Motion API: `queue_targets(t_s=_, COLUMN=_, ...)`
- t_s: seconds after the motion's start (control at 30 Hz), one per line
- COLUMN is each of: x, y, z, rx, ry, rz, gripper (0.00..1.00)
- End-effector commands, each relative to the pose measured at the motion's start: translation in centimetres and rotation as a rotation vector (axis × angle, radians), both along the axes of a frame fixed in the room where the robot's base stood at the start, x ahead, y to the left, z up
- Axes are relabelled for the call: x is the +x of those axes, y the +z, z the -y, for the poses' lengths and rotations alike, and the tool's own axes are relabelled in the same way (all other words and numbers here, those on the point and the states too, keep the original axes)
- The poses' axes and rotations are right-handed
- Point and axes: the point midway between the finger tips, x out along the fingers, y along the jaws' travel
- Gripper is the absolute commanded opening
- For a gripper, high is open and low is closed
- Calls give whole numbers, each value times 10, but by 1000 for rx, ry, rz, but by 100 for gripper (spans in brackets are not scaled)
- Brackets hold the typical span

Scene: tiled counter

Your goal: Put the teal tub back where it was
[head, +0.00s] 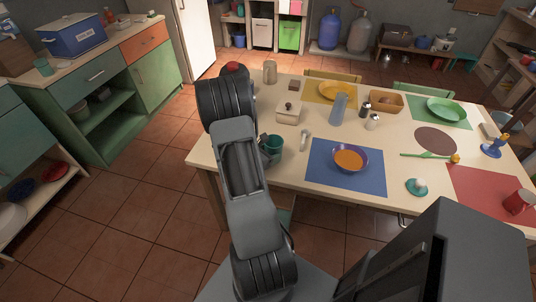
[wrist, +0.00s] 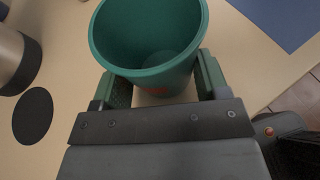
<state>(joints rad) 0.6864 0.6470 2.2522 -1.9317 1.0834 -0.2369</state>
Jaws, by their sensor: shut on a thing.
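The teal tub (head: 273,146) is near the left part of the dining table, just right of my arm. In the wrist view the tub (wrist: 150,55) fills the upper middle, and I look into its open top; it looks empty. My gripper (wrist: 158,84) has a finger on each side of the tub and is shut on it. I cannot tell whether the tub's base touches the table.
In the wrist view a metal cylinder (wrist: 10,55) and a flat dark disc (wrist: 32,115) lie left. Bare tabletop surrounds the tub.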

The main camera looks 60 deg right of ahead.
Motion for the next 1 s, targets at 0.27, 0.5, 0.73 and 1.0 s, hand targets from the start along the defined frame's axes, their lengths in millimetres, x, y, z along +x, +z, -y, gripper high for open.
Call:
queue_targets(t_s=0.27, x=1, y=-3, z=-1, rx=0, ry=3, rz=0, gripper=79)
queue_targets(t_s=0.5, x=1, y=-3, z=-1, rx=0, ry=3, rz=0, gripper=93)
queue_targets(t_s=0.73, x=1, y=2, z=-1, rx=0, ry=3, rz=0, gripper=93)
queue_targets(t_s=1.0, x=12, y=18, z=-42, rx=-1, ry=10, rz=2, gripper=93)
